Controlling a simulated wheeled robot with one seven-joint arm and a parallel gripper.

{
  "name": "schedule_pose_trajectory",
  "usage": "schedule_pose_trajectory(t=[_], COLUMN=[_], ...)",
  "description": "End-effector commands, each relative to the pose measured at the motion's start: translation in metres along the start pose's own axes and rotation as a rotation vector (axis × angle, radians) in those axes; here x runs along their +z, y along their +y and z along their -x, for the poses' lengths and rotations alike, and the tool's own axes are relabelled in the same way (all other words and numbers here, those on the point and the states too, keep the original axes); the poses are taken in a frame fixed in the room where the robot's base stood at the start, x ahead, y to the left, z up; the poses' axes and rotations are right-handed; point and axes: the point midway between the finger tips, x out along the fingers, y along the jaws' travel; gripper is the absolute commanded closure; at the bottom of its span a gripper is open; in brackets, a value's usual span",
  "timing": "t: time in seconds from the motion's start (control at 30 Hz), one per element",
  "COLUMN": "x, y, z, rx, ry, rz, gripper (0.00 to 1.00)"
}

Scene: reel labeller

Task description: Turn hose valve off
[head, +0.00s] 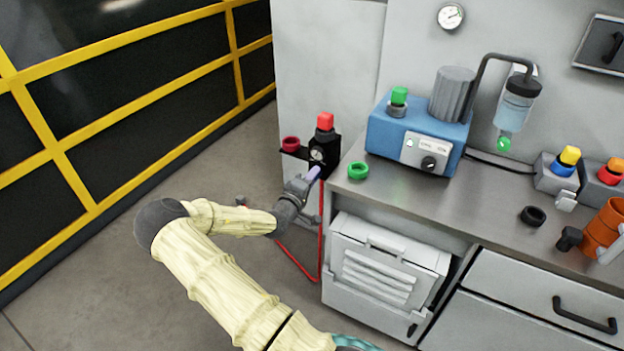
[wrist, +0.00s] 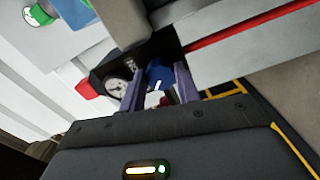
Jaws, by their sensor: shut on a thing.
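My gripper (head: 312,175) reaches the black wall unit with the round gauge (head: 317,155) and red knob, left of the bench. In the wrist view, my gripper's purple fingers (wrist: 158,92) are shut around a blue part (wrist: 160,74), which looks like the hose valve's handle. A small white piece shows between the fingers just below it. The gauge (wrist: 117,88) is beside the left finger. The red hose (head: 320,240) hangs down below the unit and shows as a red strip (wrist: 245,26) in the wrist view. In the head view, my gripper hides the valve; its exact angle is unclear.
The bench (head: 400,195) holds a blue machine (head: 415,135), a green ring (head: 358,170) and a black ring (head: 533,215). A red ring (head: 290,144) sits left of the gauge unit. A white vented box (head: 385,265) stands under the bench. Yellow-framed dark panels line the left.

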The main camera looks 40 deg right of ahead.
Motion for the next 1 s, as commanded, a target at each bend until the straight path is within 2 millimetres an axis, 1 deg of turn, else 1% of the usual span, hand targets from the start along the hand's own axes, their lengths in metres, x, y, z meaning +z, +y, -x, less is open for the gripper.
schedule_pose_trajectory(t=[0.5,0.53,0.57,0.6,0.63,0.87,1.0], x=[-0.0012,-0.0012,-0.0012,-0.0011,-0.0010,-0.0005,-0.0009], y=[-0.0014,-0.0014,-0.0014,-0.0012,-0.0012,-0.0006,-0.0007], z=[0.0008,0.0008,0.0007,0.0007,0.0006,0.0003,0.0046], rx=[-0.003,-0.003,-0.003,-0.003,-0.002,-0.001,-0.001], ry=[0.003,0.003,0.003,0.003,0.003,0.001,0.002], rz=[0.027,0.027,0.027,0.027,0.026,0.025,0.024], gripper=[0.91,0.62,0.56,0.48,0.46,0.46,0.46])
